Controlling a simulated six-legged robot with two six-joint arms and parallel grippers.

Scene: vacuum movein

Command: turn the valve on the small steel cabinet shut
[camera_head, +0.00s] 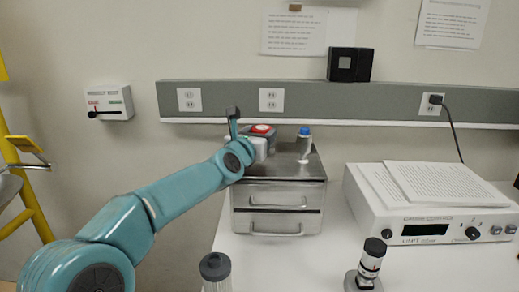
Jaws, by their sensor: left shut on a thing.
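The small steel cabinet (277,199), with two drawers and bar handles, stands on the white bench. A grey fitting with a round red and white top (262,129), which looks like the valve, is at the back left of its top. My left gripper (258,146) reaches over the cabinet's top left from the left, right at this fitting. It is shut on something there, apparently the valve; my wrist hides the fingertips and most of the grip. How far the valve is turned cannot be made out. My right gripper is not in view.
A blue-capped bottle (304,145) stands on the cabinet's right side. A control box (425,232) with papers (445,183) on it is at the right. A small black-topped device (370,265) and a clear capped cylinder (216,271) stand in front. The bench between them is clear.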

